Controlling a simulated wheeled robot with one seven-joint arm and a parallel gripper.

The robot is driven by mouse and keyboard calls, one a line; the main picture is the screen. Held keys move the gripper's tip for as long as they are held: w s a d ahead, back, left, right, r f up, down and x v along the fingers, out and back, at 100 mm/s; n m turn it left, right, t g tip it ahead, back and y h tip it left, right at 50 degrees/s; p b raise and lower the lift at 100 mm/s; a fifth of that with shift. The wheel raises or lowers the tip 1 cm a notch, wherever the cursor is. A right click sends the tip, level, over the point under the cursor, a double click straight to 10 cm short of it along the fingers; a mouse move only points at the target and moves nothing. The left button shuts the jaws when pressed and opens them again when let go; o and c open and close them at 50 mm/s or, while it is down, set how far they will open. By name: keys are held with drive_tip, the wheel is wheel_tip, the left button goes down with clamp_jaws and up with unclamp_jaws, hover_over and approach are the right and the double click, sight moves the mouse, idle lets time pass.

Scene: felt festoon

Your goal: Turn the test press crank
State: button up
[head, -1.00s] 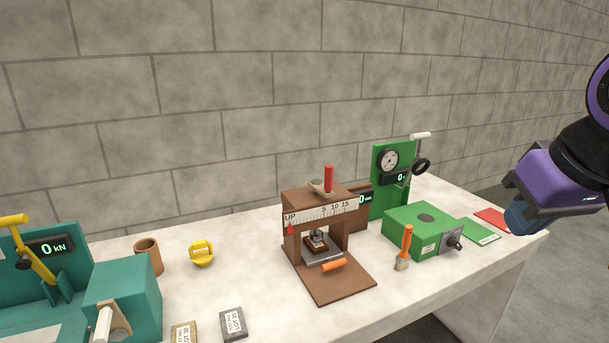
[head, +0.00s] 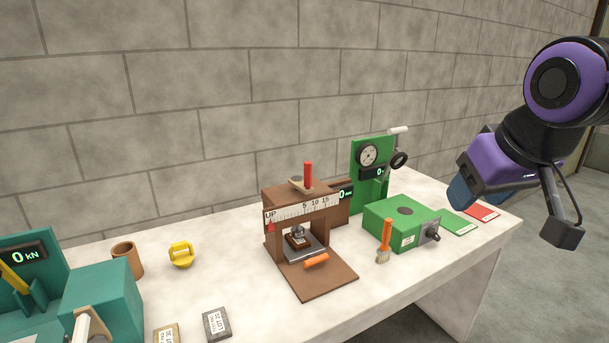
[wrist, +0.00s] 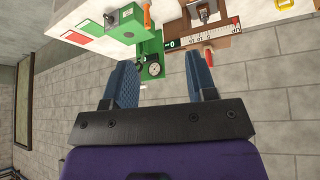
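The brown press (head: 283,205) stands mid-table with a scale marked UP, 5, 10 and 15. On its top is a crank arm with an upright red handle (head: 308,175). A small metal-topped block (head: 298,238) sits inside its frame. An orange handle (head: 316,261) lies at its front. My gripper (head: 463,191) is high at the right, far from the brown press and touching nothing. In the wrist view its two blue fingers (wrist: 160,65) are apart and empty. The press (wrist: 205,35) and red handle (wrist: 209,58) also show there, upside down.
A green station (head: 372,170) with gauge and white-handled crank, and a green box (head: 400,221), stand between press and gripper. A brush (head: 385,240) is before the box. A teal machine (head: 100,295), brown cup (head: 127,259), yellow object (head: 181,254) and blocks are left.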

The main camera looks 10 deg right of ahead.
drive_tip(key=w+f+n+t, duration=0.1)
drive_tip(key=w+t, duration=0.2)
drive_tip(key=w, duration=1)
drive_tip(key=n+t+y, duration=0.5)
drive_tip(key=t+y, duration=0.2)
drive_tip(key=y, duration=0.2)
hover_over(304, 186)
wheel_tip(304, 186, down, 13)
drive_tip(key=shift+f, duration=0.15)
clamp_jaws()
